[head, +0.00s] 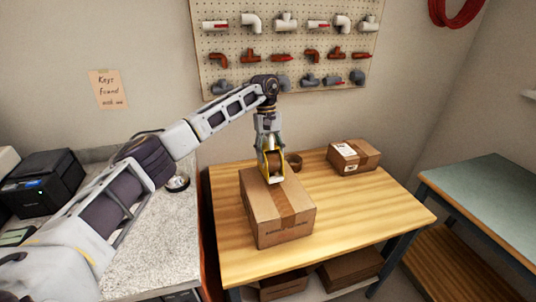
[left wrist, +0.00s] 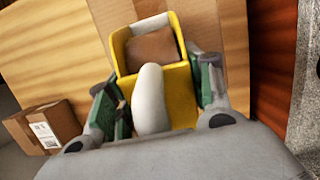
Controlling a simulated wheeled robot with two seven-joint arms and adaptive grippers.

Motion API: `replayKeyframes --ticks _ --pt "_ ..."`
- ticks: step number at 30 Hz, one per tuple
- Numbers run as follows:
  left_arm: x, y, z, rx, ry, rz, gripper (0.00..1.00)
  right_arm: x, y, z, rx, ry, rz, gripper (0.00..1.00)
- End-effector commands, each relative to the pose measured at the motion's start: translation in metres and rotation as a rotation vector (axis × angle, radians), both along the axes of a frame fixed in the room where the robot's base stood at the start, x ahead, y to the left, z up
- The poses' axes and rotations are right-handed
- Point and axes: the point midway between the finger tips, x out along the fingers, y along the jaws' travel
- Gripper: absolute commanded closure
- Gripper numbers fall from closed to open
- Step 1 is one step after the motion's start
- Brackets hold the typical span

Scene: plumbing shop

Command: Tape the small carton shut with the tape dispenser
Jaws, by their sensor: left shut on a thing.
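A brown carton (head: 278,228) sits on the wooden table, with a brown tape strip (head: 290,205) visible along its top and down its near side. Its top also shows in the left wrist view (left wrist: 232,35). My left gripper (head: 270,148) is shut on the yellow tape dispenser (head: 274,172), above the far part of the carton top. In the left wrist view, the dispenser (left wrist: 181,90) has a brown tape roll and a pale handle between the green-sided fingers. I cannot tell whether it touches the carton. My right gripper is not in view.
A smaller labelled carton (head: 353,156) stands at the table's back right. A dark ring-shaped thing (head: 293,162) lies behind the dispenser. The table (head: 375,205) is clear at the right. A grey counter (head: 155,240) stands left, a green-topped bench (head: 490,195) right.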

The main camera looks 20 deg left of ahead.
Motion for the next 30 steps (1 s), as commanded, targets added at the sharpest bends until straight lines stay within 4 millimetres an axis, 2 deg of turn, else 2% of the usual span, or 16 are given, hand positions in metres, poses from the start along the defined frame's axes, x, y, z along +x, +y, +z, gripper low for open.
replayKeyframes --ticks 1,12,30 --pt "0.001 0.003 -0.011 0.003 0.009 0.002 0.86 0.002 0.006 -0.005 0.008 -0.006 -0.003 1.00" --pt "0.008 0.011 -0.010 0.005 0.009 0.000 0.86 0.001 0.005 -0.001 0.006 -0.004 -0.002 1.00" --pt "0.006 0.018 -0.007 0.005 0.010 0.002 0.86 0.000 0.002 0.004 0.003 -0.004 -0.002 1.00"
